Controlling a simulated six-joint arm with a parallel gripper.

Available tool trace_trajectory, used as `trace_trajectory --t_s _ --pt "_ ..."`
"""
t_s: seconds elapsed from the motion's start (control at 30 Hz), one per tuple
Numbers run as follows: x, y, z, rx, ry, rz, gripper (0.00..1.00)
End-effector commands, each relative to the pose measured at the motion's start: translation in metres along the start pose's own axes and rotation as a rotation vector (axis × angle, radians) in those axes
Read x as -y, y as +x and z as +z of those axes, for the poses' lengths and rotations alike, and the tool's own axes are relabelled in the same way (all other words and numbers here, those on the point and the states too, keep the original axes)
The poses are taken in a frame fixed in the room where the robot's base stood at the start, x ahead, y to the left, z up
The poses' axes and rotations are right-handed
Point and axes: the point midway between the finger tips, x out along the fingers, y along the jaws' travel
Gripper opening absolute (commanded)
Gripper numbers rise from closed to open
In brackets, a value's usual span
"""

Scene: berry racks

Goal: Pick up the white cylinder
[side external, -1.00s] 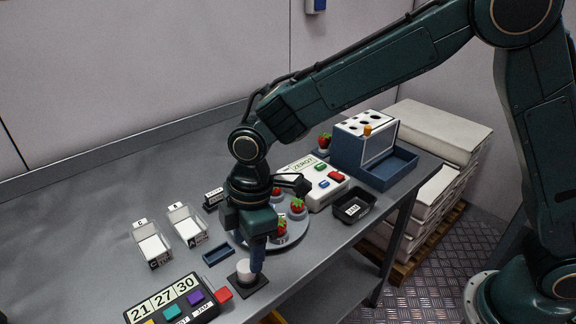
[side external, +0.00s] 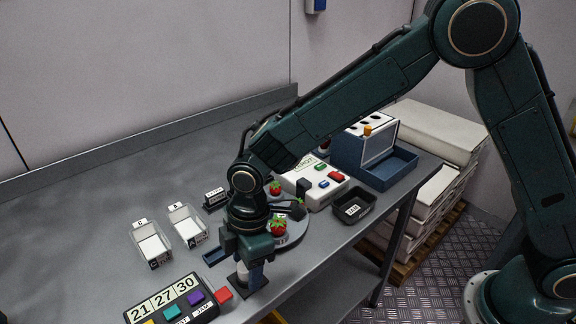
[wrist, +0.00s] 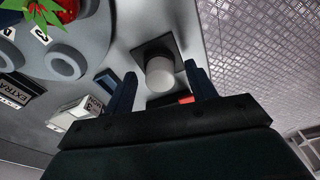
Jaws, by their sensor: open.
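The white cylinder (wrist: 160,74) stands on a small dark square pad (wrist: 153,48). In the side view only part of the cylinder (side external: 242,268) shows, with my gripper over it; the pad (side external: 236,284) lies near the table's front edge. My gripper (side external: 249,277) points down with its blue fingers beside the cylinder. In the wrist view the open fingers of my gripper (wrist: 160,82) stand left and right of the cylinder, with a gap on each side. I cannot tell whether either finger touches it.
A round grey plate (side external: 296,229) with strawberries (side external: 278,226) is close behind my gripper. Two clear trays (side external: 187,226) stand further back. Bare table (side external: 60,230) is at the left.

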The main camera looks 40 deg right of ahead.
Motion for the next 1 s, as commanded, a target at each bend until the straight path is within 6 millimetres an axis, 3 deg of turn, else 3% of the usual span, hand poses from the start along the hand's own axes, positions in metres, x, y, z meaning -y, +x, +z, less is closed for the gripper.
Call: trace_trajectory --t_s 0.17,0.43,0.77,1.0 --pt "0.000 0.000 0.000 0.000 0.000 0.000 0.56" --pt "0.000 0.000 0.000 0.000 0.000 0.000 0.07" --pt "0.000 -0.002 -0.001 -0.001 0.000 0.001 0.07" --pt "-0.001 -0.017 -0.003 -0.003 0.000 0.002 0.07"
